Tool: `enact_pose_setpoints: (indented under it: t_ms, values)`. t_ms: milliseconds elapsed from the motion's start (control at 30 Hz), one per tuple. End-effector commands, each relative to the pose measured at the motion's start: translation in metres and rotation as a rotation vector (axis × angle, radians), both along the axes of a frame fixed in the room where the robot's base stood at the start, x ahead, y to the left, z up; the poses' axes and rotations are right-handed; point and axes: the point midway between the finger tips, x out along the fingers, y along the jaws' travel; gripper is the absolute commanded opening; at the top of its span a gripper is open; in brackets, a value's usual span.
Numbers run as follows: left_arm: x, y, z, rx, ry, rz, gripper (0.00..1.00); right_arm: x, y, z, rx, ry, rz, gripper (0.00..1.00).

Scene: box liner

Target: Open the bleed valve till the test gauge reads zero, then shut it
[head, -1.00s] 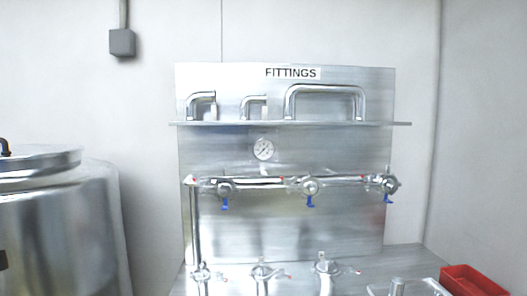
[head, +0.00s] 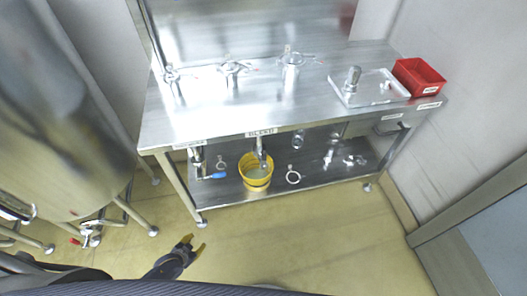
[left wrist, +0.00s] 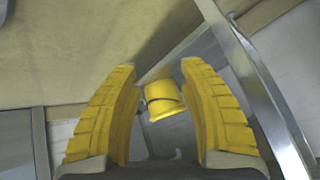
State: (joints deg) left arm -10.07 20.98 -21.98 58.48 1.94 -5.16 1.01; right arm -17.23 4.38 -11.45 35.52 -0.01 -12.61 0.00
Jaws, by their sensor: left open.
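A blue handle (head: 215,176) shows on a pipe left of the bucket. The test gauge is out of view now. My left gripper (head: 194,245) is open and empty, low in front of the bench at its left. In the left wrist view its yellow fingers (left wrist: 158,75) are apart, with the bucket (left wrist: 165,101) beyond them. My right gripper is out of view.
The steel bench (head: 210,115) carries several pipe fittings, a tray (head: 345,98) and a red bin (head: 418,77). Bench legs frame the shelf. A large steel tank (head: 65,120) stands at left. The floor (head: 300,235) before the bench is clear.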

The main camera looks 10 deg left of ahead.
Motion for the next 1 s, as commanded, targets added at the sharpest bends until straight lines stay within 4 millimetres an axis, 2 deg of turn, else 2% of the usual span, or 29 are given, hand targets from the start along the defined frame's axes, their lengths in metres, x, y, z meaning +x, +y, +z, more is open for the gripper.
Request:
enact_pose_setpoints:
  t_ms: [33,100,167,200,333,400,500,600,667,833,1000]
  values:
    - [0.038,-0.008,0.035,-0.033,-0.093,-0.042,0.41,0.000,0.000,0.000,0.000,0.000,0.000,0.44]
    - [0.078,-0.027,0.083,-0.096,-0.206,-0.092,0.41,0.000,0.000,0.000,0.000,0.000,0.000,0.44]
    - [0.103,-0.046,0.124,-0.156,-0.293,-0.136,0.41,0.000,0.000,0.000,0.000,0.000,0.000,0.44]
    - [0.115,-0.061,0.150,-0.200,-0.345,-0.165,0.41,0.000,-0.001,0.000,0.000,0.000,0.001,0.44]
    - [0.136,-0.107,0.231,-0.352,-0.487,-0.245,0.41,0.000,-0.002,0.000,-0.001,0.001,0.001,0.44]
    - [0.137,-0.129,0.268,-0.434,-0.544,-0.279,0.41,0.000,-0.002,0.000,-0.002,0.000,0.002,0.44]
    - [0.133,-0.156,0.309,-0.542,-0.602,-0.309,0.41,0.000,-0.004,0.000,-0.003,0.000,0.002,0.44]
    - [0.131,-0.173,0.338,-0.630,-0.645,-0.317,0.41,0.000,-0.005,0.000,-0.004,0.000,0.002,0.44]
    - [0.130,-0.176,0.349,-0.666,-0.662,-0.313,0.41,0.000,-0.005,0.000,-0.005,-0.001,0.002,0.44]
    - [0.137,-0.181,0.354,-0.699,-0.672,-0.305,0.41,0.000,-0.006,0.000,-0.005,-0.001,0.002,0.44]
    - [0.155,-0.194,0.354,-0.699,-0.672,-0.305,0.41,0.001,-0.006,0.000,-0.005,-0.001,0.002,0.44]
